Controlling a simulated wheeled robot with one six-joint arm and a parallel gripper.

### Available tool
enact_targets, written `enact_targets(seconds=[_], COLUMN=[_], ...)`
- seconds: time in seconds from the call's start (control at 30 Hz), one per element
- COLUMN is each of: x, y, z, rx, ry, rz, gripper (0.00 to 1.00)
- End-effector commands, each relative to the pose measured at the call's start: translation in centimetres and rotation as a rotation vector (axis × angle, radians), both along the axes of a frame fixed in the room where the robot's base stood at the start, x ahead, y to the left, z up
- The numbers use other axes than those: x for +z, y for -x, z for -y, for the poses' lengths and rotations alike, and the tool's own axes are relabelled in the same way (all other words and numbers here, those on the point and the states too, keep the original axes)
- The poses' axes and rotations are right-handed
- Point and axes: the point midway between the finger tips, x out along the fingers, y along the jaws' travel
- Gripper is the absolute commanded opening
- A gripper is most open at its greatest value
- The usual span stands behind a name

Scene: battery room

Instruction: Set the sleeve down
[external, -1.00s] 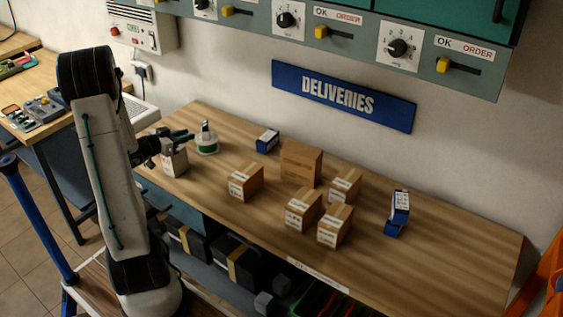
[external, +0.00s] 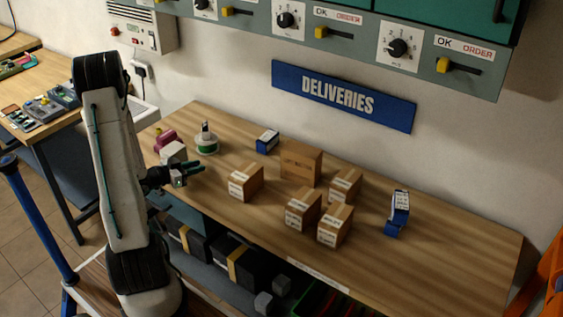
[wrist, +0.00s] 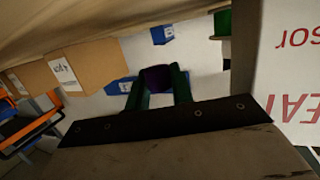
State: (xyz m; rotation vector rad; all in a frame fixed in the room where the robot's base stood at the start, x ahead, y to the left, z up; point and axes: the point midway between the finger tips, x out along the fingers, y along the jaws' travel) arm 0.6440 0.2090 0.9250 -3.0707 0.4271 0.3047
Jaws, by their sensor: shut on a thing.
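My gripper (external: 197,168) is over the left part of the wooden bench (external: 440,265), just right of the white box. Its green fingers also show in the wrist view (wrist: 158,88), shut on a small dark purple piece, which I take for the sleeve (wrist: 157,78). In the external view the sleeve is too small and dark to tell from the fingers. It appears held above the bench; I cannot tell the exact height.
A white box (external: 173,152) with red print is close beside my gripper, with a magenta object (external: 165,138) behind it. A green-and-white spool (external: 206,144), a blue box (external: 267,141) and several cardboard boxes (external: 245,182) stand farther right. The bench's right end is clear.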

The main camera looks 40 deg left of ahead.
Motion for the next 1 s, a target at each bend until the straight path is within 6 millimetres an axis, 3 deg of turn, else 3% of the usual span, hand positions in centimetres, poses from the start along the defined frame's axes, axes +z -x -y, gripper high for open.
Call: enact_targets(seconds=[0.4,0.8,0.83,0.9,1.0], x=[-4.2,-4.7,-4.7,-4.6,-4.6], y=[0.0,0.0,0.0,0.0,0.0], z=[0.0,0.0,0.0,0.0,0.0], rx=[0.0,0.0,0.0,0.0,0.0], ry=[0.001,0.0,0.0,-0.001,-0.001], rz=[-0.001,0.0,0.0,0.0,0.0], gripper=[0.02,0.02,0.26,0.45,0.45])
